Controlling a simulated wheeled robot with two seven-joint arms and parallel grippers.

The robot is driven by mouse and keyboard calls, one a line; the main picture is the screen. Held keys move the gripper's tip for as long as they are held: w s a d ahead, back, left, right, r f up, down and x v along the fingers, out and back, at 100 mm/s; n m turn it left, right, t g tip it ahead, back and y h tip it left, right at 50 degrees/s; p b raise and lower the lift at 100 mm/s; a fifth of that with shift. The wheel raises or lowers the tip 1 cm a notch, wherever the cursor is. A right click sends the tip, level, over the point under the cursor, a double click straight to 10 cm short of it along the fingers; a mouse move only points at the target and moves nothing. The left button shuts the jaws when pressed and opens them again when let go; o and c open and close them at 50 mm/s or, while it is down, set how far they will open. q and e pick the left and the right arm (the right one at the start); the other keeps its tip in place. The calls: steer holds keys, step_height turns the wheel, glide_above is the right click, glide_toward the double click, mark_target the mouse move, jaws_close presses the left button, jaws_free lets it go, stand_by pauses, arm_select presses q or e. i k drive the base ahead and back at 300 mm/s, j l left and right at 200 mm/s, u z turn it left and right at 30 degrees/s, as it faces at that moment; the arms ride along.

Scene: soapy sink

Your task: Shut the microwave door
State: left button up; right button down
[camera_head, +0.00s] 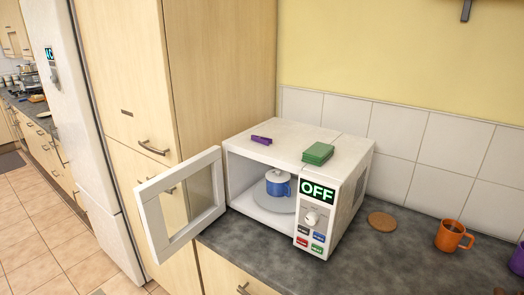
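The white microwave (344,191) stands on the dark counter, with its front facing toward me. Its door (154,222) is hinged on the left and swung wide open, reaching out past the counter's front edge. Inside the cavity a blue mug with a white top (278,184) stands on the round plate (259,203). The panel display (318,191) reads OFF, above a round knob and several coloured buttons. Neither of my grippers is in view.
A purple item (261,140) and a green block (318,153) lie on top of the microwave. A round brown coaster (382,221), an orange mug (452,236) and a purple object (517,259) are on the counter to the right. A tall wooden cabinet (130,75) stands behind the door.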

mark_target(162, 247)
steer(key=j+z, duration=0.1)
steer(key=z, duration=0.5)
steer(key=i+j+z, duration=0.15)
steer(key=j+z, duration=0.2)
steer(key=j, duration=0.25)
steer(key=i+j+z, duration=0.1)
steer(key=j+z, duration=0.25)
steer(key=j, duration=0.3)
steer(key=j+z, duration=0.3)
steer(key=j, duration=1.35)
steer(key=k+j+z, duration=0.1)
steer(key=j, duration=0.9)
steer(key=k+j+z, duration=0.1)
steer(key=j, duration=0.3)
steer(key=k+j, duration=0.1)
steer(key=j, duration=0.3)
steer(key=z, duration=0.05)
